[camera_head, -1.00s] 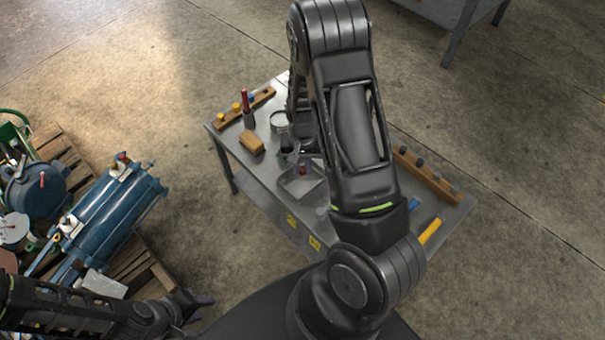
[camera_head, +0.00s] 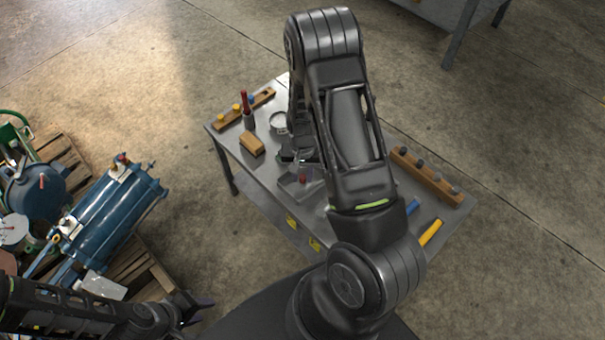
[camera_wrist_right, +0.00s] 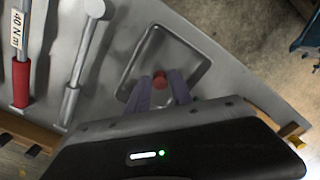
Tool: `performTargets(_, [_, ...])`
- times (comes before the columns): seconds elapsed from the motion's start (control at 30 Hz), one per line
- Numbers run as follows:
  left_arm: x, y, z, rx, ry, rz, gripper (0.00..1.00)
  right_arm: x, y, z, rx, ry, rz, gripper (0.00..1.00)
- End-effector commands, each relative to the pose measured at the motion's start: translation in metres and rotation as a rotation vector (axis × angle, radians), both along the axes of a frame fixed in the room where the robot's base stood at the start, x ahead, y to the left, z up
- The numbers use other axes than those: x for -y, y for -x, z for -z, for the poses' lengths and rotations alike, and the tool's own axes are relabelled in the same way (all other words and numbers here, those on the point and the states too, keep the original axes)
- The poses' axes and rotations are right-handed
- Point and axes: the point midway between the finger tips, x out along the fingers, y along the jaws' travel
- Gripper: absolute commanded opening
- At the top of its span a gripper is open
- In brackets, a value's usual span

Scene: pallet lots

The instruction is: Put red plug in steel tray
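The steel tray (camera_head: 290,190) is shallow and grey and lies at the near edge of the table; it also shows in the right wrist view (camera_wrist_right: 197,77).
On the table are a wooden block (camera_head: 252,144), a peg rack (camera_head: 243,110), a red-handled tool (camera_head: 246,105), a round container (camera_head: 279,122), another rack (camera_head: 427,176) and a yellow handle (camera_head: 430,232). A pallet with a blue machine (camera_head: 112,213) stands at left.

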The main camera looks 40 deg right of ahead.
Motion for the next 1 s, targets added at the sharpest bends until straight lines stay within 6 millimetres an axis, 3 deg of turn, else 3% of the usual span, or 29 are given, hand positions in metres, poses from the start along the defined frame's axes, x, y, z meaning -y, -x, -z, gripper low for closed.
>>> performTargets(0.1, [0.0,0.0,0.0,0.0,0.0,0.0,0.36,0.0,0.0,0.0,0.0,0.0,0.0,0.37])
performTargets(0.37, [0.0,0.0,0.0,0.0,0.0,0.0,0.36,0.0,0.0,-0.001,0.0,0.0,0.0,0.37])
performTargets(0.53, [0.0,0.0,-0.001,0.0,0.0,0.0,0.36,0.0,-0.001,-0.012,0.002,0.001,-0.001,0.37])
performTargets(1.0, [0.0,0.0,-0.012,0.0,0.0,-0.001,0.36,-0.001,-0.001,-0.1,0.004,0.0,-0.001,0.37])
